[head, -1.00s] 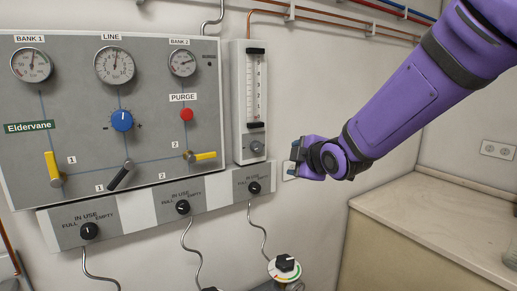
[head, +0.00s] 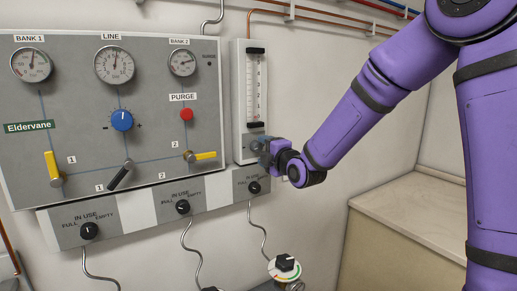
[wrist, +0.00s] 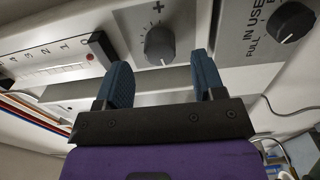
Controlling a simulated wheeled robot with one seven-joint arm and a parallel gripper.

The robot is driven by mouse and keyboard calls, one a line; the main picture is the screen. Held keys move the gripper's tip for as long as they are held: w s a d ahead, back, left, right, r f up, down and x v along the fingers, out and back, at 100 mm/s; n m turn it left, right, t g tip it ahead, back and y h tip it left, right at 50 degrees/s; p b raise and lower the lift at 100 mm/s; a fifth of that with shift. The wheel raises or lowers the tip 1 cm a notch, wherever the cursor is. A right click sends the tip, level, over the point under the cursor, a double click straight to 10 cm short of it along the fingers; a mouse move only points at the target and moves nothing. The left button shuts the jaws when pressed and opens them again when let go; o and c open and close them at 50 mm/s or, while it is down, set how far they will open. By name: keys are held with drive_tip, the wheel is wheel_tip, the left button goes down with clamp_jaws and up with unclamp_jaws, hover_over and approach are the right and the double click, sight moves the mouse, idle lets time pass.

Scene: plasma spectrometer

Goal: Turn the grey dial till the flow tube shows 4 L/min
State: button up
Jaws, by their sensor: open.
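The grey dial (wrist: 160,46) shows in the wrist view on a pale panel, with a plus sign beside it. My gripper (wrist: 161,62) is open, one blue finger towards each side of the dial and apart from it. In the head view my gripper (head: 265,150) is at the foot of the flow tube unit and largely hides the dial. The flow tube (head: 257,88) stands upright there. In the wrist view the flow tube (wrist: 55,70) lies at left, its small red float (wrist: 90,57) near the 0 end of the scale.
Left of the flow tube is a grey gauge panel (head: 90,85) with a blue knob (head: 122,120) and yellow levers. Below it, an "IN USE" strip carries black knobs (head: 254,188), one close under my gripper. A bench (head: 410,205) stands at right.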

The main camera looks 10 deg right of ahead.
sight(259, 147)
drive_tip(key=shift+x, duration=1.9)
drive_tip(key=shift+c, duration=0.3)
drive_tip(key=c, duration=0.9)
